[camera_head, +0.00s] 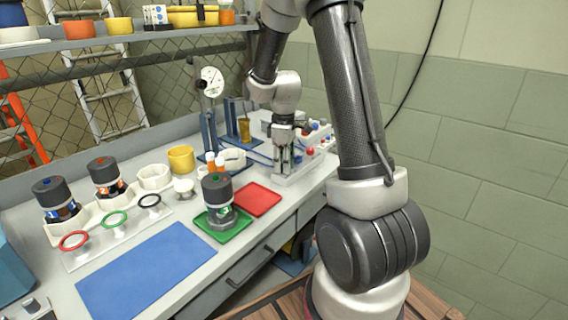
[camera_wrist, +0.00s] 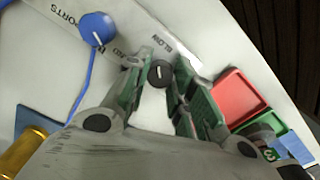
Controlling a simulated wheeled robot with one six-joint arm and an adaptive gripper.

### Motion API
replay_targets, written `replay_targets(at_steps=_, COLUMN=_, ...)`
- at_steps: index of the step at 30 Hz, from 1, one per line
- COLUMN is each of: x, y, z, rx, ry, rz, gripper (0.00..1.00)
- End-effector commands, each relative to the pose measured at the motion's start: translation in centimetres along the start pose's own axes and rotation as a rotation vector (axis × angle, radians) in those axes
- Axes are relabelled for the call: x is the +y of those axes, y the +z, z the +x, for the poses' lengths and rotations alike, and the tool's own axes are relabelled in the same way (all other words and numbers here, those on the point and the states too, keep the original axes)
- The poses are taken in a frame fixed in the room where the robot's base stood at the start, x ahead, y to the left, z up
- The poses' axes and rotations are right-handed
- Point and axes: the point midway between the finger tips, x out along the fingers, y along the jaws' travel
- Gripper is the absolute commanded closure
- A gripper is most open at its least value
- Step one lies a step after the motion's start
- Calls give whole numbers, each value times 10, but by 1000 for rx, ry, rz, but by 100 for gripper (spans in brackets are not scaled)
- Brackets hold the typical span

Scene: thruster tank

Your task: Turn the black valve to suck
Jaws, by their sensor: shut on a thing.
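The black valve (camera_wrist: 160,73) is a small round knob with a short white pointer line, on a pale panel (camera_wrist: 130,25) in the wrist view. The pointer runs nearly up and down in that picture. In the head view my gripper (camera_head: 283,165) reaches down to the white valve panel (camera_head: 300,173); the black valve cannot be made out there.
A blue knob (camera_wrist: 97,28) with a blue tube sits beside the valve. A red knob (camera_head: 309,151) is on the panel's right side. A red tray (camera_head: 257,199) and a green tray (camera_head: 238,226) bearing a dark-capped jar (camera_head: 218,195) stand left of my gripper.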

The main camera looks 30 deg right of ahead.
Motion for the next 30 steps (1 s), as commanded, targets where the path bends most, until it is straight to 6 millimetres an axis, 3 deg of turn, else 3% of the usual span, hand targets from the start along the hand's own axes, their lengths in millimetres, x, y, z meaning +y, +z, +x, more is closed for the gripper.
replay_targets(at_steps=11, x=0, y=0, z=0, rx=0, ry=0, rz=135, gripper=99)
replay_targets(at_steps=30, x=0, y=0, z=0, rx=0, ry=1, rz=723, gripper=99)
